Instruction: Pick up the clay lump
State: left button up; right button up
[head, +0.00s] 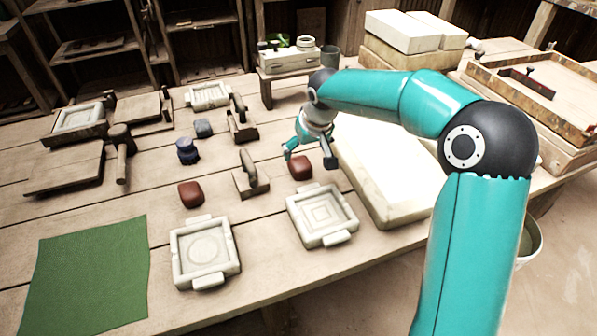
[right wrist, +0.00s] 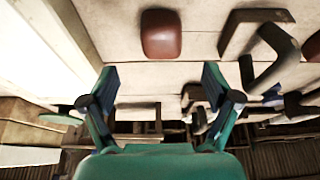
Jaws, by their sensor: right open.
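A reddish-brown clay lump (head: 300,168) sits on the wooden table, left of the pale slab and behind the right square mould. A second, similar lump (head: 191,194) lies further left, behind the left mould. The other lump (right wrist: 313,46) is cut off at the right edge. My left gripper is not in view.
A handled wooden tool (head: 250,178) stands just left of the right lump. Two pale moulds (head: 204,252) (head: 322,215) lie in front. The large pale slab (head: 385,180) is to the right. A green cloth (head: 88,275) covers the front left.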

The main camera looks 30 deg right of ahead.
aim_at(299, 167)
jog(key=x, duration=0.8)
jog(key=shift+s+a+f+b, duration=0.1)
jog(key=shift+a+f+b, duration=0.05)
jog(key=shift+b, duration=0.2)
jog(key=c, duration=1.3)
jog(key=shift+c, duration=0.7)
